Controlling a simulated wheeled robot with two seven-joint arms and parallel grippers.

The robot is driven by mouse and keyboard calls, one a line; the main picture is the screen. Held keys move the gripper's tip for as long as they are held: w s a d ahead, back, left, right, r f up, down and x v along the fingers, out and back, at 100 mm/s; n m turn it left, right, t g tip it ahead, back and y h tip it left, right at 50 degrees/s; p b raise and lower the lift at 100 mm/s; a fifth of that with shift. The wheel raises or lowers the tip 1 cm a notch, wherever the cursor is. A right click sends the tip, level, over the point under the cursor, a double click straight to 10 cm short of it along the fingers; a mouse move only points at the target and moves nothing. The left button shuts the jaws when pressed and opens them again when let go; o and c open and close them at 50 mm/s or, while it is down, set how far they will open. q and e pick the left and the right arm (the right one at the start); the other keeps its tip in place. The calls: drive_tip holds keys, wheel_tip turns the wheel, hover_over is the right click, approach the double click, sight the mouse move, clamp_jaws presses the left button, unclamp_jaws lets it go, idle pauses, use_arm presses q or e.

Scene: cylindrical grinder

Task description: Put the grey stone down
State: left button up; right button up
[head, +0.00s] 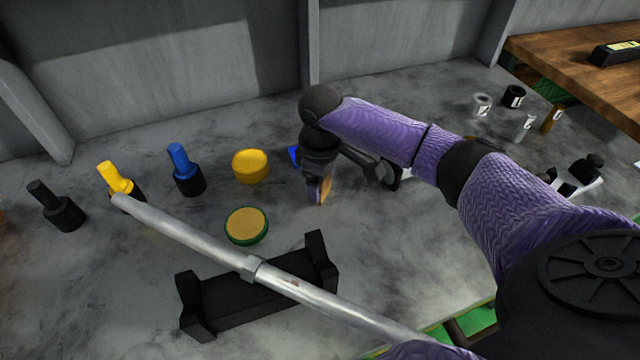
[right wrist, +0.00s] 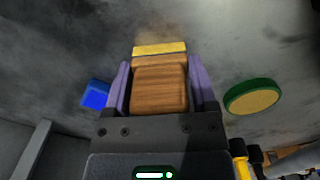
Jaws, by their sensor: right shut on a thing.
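My right gripper (head: 318,195) is low over the grey bench, between a yellow disc and a black-and-white item. Its two purple fingers (right wrist: 160,88) are shut on a block (right wrist: 160,90) with a brown wood-grained face and a yellow strip at its far end. A small brown-orange part of the block (head: 325,190) shows in the head view. I see no grey face on it, and I cannot tell whether it touches the bench. My left gripper is not in view.
A blue item (head: 294,156) lies close behind my right gripper. A yellow disc (head: 250,167) and a green-rimmed disc (head: 246,226) lie left. A long metal shaft (head: 300,290) rests across a black stand (head: 235,308) in front. Several small containers (head: 513,97) stand right.

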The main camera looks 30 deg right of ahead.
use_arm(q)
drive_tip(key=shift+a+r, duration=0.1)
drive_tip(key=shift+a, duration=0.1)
use_arm(e)
drive_tip(key=shift+r, duration=0.1)
drive_tip(key=o, duration=1)
wheel_tip(320, 180, up, 11)
drive_tip(key=p, duration=0.5)
drive_tip(key=shift+r, duration=0.5)
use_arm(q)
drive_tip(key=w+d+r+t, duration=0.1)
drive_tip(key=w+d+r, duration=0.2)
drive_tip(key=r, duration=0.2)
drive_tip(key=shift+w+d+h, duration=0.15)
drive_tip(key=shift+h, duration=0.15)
